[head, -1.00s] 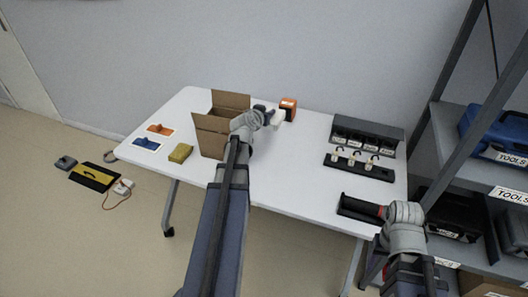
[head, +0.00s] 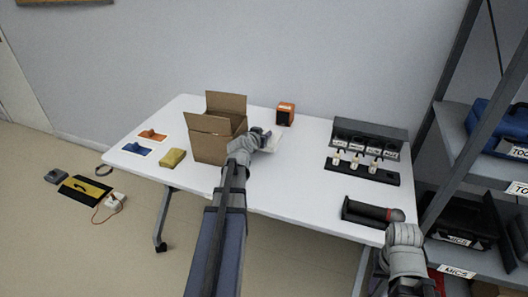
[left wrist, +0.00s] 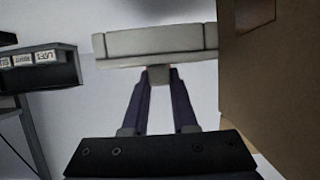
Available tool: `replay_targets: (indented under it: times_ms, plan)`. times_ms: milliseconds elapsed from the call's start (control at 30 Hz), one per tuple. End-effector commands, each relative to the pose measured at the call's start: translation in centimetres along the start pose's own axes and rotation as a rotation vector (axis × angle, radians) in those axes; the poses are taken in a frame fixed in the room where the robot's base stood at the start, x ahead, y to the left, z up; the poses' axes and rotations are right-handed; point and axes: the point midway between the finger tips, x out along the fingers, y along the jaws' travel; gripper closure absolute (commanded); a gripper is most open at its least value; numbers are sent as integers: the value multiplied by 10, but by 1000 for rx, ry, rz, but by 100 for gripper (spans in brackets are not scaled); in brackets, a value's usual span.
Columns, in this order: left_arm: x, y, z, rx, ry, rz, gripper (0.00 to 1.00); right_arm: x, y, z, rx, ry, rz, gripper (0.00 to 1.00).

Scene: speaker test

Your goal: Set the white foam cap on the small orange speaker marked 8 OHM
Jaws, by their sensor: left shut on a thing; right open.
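My left gripper (head: 264,139) is shut on the white foam cap (head: 273,142), just right of the cardboard box. In the left wrist view the cap (left wrist: 155,42) sits across the fingertips as a pale, wide slab with a ridge. The small orange speaker (head: 286,115) stands upright at the back of the table, behind and apart from the cap. Its dark front faces me; its marking is too small to read, and its top is bare. My right gripper (head: 404,234) is at the table's front right edge, open, with its fingers mostly hidden by the wrist.
The open cardboard box (head: 208,148) stands close beside my left gripper. A black cradle (head: 366,213) with a microphone lies near my right wrist. A labelled grey rack (head: 370,134) and a black stand (head: 362,170) are at right. The middle of the table (head: 285,180) is clear.

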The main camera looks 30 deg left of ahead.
Motion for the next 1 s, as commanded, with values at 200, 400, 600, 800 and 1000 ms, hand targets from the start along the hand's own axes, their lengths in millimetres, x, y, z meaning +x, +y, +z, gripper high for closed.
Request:
replay_targets:
  times_ms: [200,400,600,800,1000]
  plan:
    - [3,0,7,0,0,0,100,8,-1,0,0,0,0,50]
    - [9,0,22,0,0,0,100,24,-2,-1,0,0,0,50]
    - [18,0,43,0,0,0,100,46,-4,-3,0,0,0,50]
    - [17,0,41,0,0,0,100,44,-4,-3,0,0,0,50]
    - [18,0,44,0,0,0,100,48,-5,-3,0,0,0,50]
